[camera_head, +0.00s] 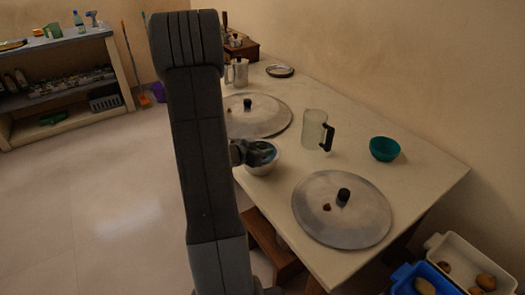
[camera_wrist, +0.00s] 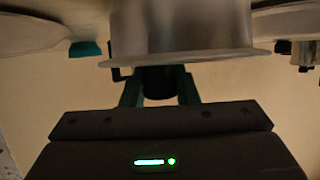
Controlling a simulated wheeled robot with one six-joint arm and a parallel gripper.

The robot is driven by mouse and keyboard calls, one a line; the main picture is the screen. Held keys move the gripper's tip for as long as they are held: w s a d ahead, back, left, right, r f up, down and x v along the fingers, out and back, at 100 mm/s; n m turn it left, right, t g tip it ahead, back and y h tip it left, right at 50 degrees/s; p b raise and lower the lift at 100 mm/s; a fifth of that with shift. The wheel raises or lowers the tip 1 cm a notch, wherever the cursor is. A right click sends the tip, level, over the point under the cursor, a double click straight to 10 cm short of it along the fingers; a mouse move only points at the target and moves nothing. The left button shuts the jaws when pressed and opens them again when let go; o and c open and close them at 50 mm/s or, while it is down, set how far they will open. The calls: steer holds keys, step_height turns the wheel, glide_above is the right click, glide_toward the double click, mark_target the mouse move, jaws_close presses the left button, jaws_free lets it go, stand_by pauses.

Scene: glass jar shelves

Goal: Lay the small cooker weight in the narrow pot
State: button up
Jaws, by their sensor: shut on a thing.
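My gripper (camera_head: 252,153) is at the table's front edge, at the silver pot (camera_head: 262,163), and partly covers its opening. In the wrist view my gripper (camera_wrist: 160,92) has its two teal fingers on either side of a dark, round piece, seemingly the small cooker weight (camera_wrist: 158,82). The wrist picture appears upside down. The pot (camera_wrist: 185,25) fills its top middle, its flared rim just beyond the weight. I cannot tell how far the weight is above or inside the rim. In the head view the weight is hidden or too small to make out.
Large round lids with black knobs lie at the back (camera_head: 250,122) and front (camera_head: 325,225) of the table. A clear jug (camera_head: 313,128) with a black handle stands right of the pot. A teal bowl (camera_head: 384,149) is farther right. Bare tabletop (camera_head: 350,115) lies between them.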

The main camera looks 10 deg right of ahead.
steer(key=shift+f, duration=0.45)
steer(key=shift+f, duration=0.15)
steer(key=o, duration=1)
steer(key=shift+r, duration=0.35)
steer(key=p+v, duration=0.1)
steer(key=v, duration=1.1)
steer(key=shift+r, duration=0.3)
steer(key=shift+w, duration=0.1)
